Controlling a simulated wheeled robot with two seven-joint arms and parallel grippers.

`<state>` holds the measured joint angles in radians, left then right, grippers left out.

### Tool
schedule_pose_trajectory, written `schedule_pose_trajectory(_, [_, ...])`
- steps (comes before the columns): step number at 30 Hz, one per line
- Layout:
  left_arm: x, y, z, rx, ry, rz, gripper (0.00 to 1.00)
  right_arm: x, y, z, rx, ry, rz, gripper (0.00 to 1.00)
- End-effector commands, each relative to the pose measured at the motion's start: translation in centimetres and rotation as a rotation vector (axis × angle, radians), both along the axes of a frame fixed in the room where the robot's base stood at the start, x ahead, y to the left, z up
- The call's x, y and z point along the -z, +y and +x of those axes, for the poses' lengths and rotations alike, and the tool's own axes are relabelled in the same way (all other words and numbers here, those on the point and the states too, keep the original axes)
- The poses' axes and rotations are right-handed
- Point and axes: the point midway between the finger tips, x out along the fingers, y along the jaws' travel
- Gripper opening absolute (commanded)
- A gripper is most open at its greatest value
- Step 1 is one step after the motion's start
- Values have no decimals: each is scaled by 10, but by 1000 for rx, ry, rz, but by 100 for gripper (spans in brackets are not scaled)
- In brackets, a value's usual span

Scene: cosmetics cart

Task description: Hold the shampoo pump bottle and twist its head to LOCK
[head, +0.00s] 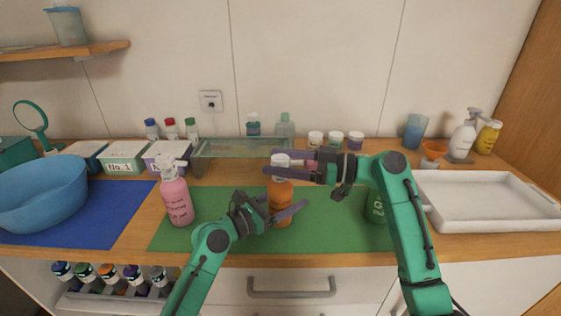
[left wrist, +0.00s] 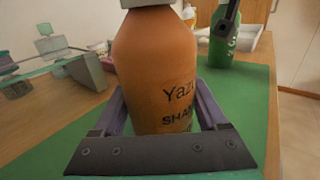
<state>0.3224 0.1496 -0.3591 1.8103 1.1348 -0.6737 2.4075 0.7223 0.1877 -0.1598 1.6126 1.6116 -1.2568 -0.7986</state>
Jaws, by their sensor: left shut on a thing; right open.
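The orange shampoo pump bottle (head: 281,190) stands upright on the green mat (head: 330,236). In the left wrist view the bottle (left wrist: 155,70) shows part of its label, "SHA...". My left gripper (head: 280,213) is shut on the bottle's lower body, with one finger on each side (left wrist: 160,112). My right gripper (head: 292,166) is open at the height of the white pump head (head: 281,159), with its fingers reaching in from the right around it. I cannot tell whether the fingers touch the head. The pump head's markings are too small to read.
A pink pump bottle (head: 176,195) stands on the mat to the left. A green bottle (head: 376,207) stands to the right, partly behind my right arm. A glass shelf (head: 240,149) is behind. A white tray (head: 482,222) lies at right, a blue bowl (head: 40,196) at left.

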Motion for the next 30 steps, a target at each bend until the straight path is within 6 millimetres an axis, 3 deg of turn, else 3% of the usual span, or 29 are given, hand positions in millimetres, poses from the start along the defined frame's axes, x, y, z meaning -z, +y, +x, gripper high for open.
schedule_pose_trajectory(4, [0, 0, 0, 0, 0, 0, 0, -20, 0, 0, 0, -6, 0, 79])
schedule_pose_trajectory(13, [0, 0, 0, 0, 0, 0, 0, -89, 0, 1, 0, -4, -1, 79])
schedule_pose_trajectory(17, [0, 0, 0, 0, 0, 0, 0, -99, 0, 0, 0, -1, 0, 79])
schedule_pose_trajectory(26, [0, 0, 0, 0, 0, 0, 0, -99, 0, 0, 0, 0, 0, 79])
schedule_pose_trajectory(27, [0, 0, 0, 0, 0, 0, 87, -99, 0, 0, 0, 0, 0, 79])
schedule_pose_trajectory(28, [0, 0, 0, 0, 0, 0, 98, -99, 0, 0, 0, 0, 0, 79])
schedule_pose_trajectory(30, [0, 0, 0, 0, 0, 0, 100, -99, 0, 0, 0, -1, 0, 79])
